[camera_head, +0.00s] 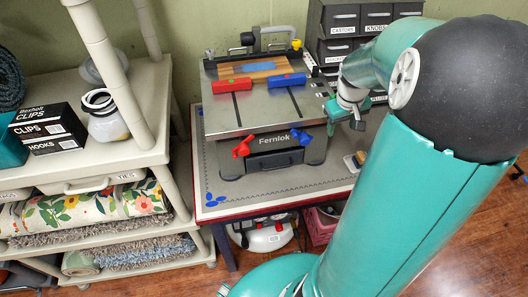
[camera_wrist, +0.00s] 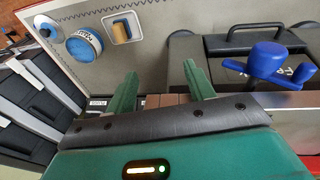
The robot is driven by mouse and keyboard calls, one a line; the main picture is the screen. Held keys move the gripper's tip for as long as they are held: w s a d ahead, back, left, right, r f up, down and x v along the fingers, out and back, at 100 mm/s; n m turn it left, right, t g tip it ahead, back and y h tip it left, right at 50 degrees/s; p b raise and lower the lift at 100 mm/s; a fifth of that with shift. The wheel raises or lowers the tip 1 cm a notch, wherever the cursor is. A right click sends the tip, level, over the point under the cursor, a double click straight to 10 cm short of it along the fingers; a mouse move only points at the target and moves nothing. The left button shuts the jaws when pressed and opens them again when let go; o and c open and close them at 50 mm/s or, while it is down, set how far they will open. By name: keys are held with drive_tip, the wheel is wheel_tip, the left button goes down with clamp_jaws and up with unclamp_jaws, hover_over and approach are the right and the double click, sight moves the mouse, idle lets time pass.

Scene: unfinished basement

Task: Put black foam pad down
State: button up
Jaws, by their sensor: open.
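I cannot make out a black foam pad in either view. My gripper (camera_head: 345,122) is beside the right edge of the Fernlok bench machine (camera_head: 262,115). In the wrist view its two green fingers (camera_wrist: 160,88) are spread apart, with nothing clearly held between them. The machine's black base, drawer handle (camera_wrist: 262,38) and blue knob (camera_wrist: 265,58) show at the right of the wrist view. My arm hides much of the bench's right side in the head view.
The machine stands on a grey bench top (camera_head: 215,180) with a red edge. A wooden-handled block (camera_wrist: 122,28) and a blue round tin (camera_wrist: 83,47) lie on it. Black drawer units (camera_head: 345,22) stand behind. A beige shelf (camera_head: 90,165) is at left.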

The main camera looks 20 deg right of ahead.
drive_tip(key=s+a+r+t, duration=0.1)
drive_tip(key=a+r, duration=0.3)
drive_tip(key=a, duration=0.4)
drive_tip(key=a+r+t, duration=0.1)
drive_tip(key=a+r, duration=0.4)
drive_tip(key=a, duration=0.3)
drive_tip(key=s+a+r+t+y, duration=0.1)
drive_tip(key=s+a+r, duration=0.1)
drive_tip(key=s+a, duration=0.2)
drive_tip(key=s+a+r+n+t, duration=0.1)
drive_tip(key=s+a, duration=0.3)
drive_tip(key=a, duration=0.5)
drive_tip(key=shift+s+a+r+n+y, duration=0.15)
drive_tip(key=shift+s+r+n+y, duration=0.15)
drive_tip(key=shift+r+y, duration=0.1)
drive_tip(key=shift+c, duration=0.3)
drive_tip(key=c, duration=0.3)
